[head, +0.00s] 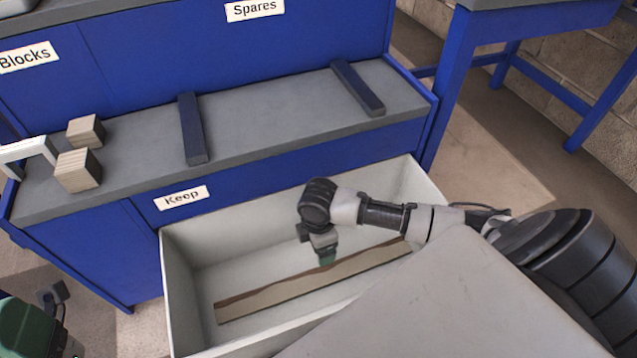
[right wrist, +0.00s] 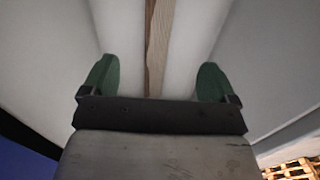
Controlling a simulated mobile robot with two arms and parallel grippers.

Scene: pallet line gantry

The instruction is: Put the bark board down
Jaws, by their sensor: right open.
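The bark board (head: 290,292) is a long, narrow plank with a dark bark edge. It lies flat on the floor of the open drawer labelled Keep (head: 192,290). My right gripper (head: 326,258) is inside the drawer, above the board. In the right wrist view the two green fingers of the right gripper (right wrist: 158,82) stand wide apart and empty. The board (right wrist: 158,45) runs between and beyond them, apart from both fingers.
Two dark blue bars (head: 193,128) (head: 357,88) and two wooden blocks (head: 85,131) (head: 78,170) sit on the grey bench top (head: 260,115). The drawer's walls surround my right gripper. A blue table (head: 457,70) stands at the upper right, with clear floor before it.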

